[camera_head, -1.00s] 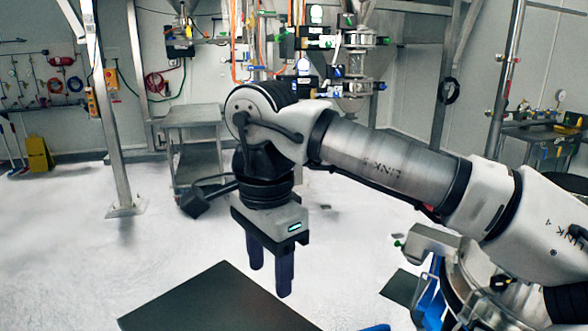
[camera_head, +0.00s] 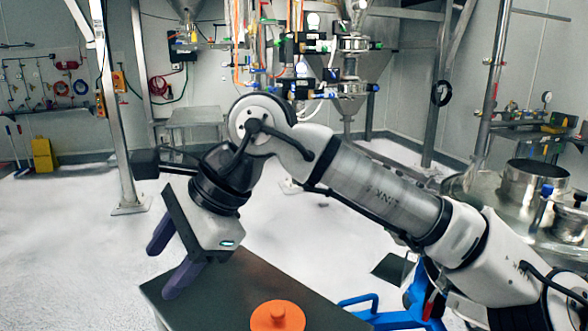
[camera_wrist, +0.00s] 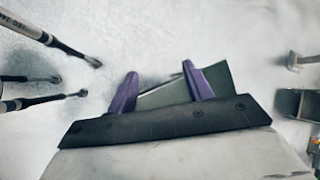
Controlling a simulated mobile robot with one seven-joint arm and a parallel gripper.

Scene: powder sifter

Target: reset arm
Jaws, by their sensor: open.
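My gripper (camera_head: 168,262) is open and empty in the head view, tilted down to the left. Its two purple fingers are spread apart above the left part of a dark flat-topped table (camera_head: 225,297). In the wrist view my gripper (camera_wrist: 165,83) shows both fingers apart with nothing between them, and part of the dark table top (camera_wrist: 165,95) lies beyond them. My arm reaches in from the lower right with its elbow raised.
An orange round object (camera_head: 278,316) sits on the dark table. A blue frame (camera_head: 410,312) and a steel vessel (camera_head: 530,188) stand at the right. A grey cart (camera_head: 194,118) and a steel post (camera_head: 118,120) stand behind.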

